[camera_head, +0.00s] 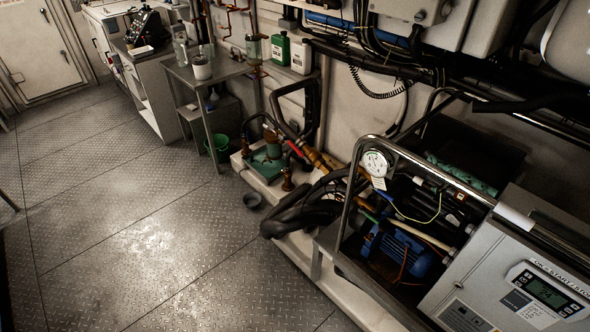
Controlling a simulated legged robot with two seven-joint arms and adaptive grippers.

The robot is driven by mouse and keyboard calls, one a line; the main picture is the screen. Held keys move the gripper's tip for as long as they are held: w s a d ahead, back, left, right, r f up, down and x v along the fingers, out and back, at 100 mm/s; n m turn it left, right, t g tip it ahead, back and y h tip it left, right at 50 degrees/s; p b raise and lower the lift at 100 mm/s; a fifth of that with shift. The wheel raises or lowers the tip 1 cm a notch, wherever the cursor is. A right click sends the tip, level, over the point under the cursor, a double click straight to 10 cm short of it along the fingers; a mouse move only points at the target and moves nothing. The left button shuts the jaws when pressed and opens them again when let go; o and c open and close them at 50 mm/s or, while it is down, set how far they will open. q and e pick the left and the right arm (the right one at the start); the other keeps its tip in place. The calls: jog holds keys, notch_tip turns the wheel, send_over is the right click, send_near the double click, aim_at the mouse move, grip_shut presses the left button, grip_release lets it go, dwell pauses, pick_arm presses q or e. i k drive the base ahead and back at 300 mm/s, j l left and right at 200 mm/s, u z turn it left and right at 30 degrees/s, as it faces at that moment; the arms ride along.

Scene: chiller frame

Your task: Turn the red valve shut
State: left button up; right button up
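A small red part, which looks like a valve handle (295,148), sits on the pipework in the middle of the head view, beside a brass-coloured pipe (317,160). It is small in the picture, and I cannot tell how far it is turned. Black hoses pass close around it. Neither of my grippers shows in the head view.
The chiller frame (345,205) with a gauge (375,163), blue motor (402,253) and control panel (547,292) stands at right. A metal table (212,72) and green bucket (217,147) are behind. The left floor (140,240) is clear.

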aim_at(289, 142)
jog(key=k+z, duration=0.1)
jog(key=z, duration=0.3)
jog(key=k+z, duration=0.1)
jog(key=z, duration=0.25)
jog(key=k+l+z, duration=0.1)
jog(key=z, duration=0.3)
jog(key=l+z, duration=0.1)
jog(key=z, duration=0.25)
jog(key=j+z, duration=0.4)
jog(key=j, duration=0.2)
jog(key=j+z, duration=0.35)
jog(key=j, duration=0.35)
jog(key=j+z, duration=0.4)
jog(key=j, duration=0.2)
jog(key=k, duration=0.05)
